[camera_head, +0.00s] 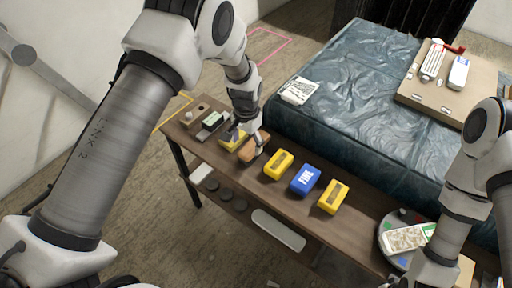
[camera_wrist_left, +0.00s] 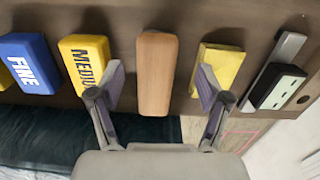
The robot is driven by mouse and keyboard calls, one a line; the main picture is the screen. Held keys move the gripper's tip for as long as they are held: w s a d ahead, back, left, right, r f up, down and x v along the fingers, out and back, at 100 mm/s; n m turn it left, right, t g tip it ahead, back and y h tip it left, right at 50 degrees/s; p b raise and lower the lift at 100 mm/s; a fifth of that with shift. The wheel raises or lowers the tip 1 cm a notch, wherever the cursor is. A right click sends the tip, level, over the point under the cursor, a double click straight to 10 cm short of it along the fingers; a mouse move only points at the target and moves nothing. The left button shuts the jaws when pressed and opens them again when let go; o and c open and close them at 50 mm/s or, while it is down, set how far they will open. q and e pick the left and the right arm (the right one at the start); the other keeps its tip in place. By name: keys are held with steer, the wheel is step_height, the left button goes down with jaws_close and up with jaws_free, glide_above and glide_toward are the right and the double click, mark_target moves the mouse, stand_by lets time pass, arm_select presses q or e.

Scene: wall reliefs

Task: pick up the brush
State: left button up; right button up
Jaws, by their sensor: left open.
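The brush appears to be the brown wooden-backed piece (camera_head: 256,149) on the narrow wooden table. It lies lengthwise between my fingers in the left wrist view (camera_wrist_left: 157,75); its bristles are hidden. My left gripper (camera_head: 248,141) is just over it in the head view. In the left wrist view the left gripper (camera_wrist_left: 162,82) is open, with one finger on each side of the brush and visible gaps. The right arm comes in at the right of the head view, and its fingers are out of the picture.
A yellow block (camera_head: 278,164) marked MEDIUM, a blue FINE block (camera_head: 306,180) and another yellow block (camera_head: 333,197) stand on one side. A plain yellow block (camera_wrist_left: 218,70) is close on the other. A round tray (camera_head: 388,248) and blue-green covered surface (camera_head: 350,80) are nearby.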

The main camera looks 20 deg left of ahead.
mark_target(254, 143)
arm_select(q)
steer(key=shift+t, duration=0.3)
steer(key=w+r, duration=0.1)
steer(key=w+d+r, duration=0.1)
steer(key=shift+w+d+r, duration=0.15)
steer(key=shift+w+r, duration=0.2)
steer(key=shift+r, duration=0.05)
steer(key=shift+w+d+r, duration=0.1)
steer(key=shift+d+r, duration=0.05)
steer(key=shift+d, duration=0.1)
step_height(254, 143, down, 7)
steer(key=shift+a+p, duration=0.15)
steer(key=shift+p, duration=0.2)
steer(key=c, duration=1.3)
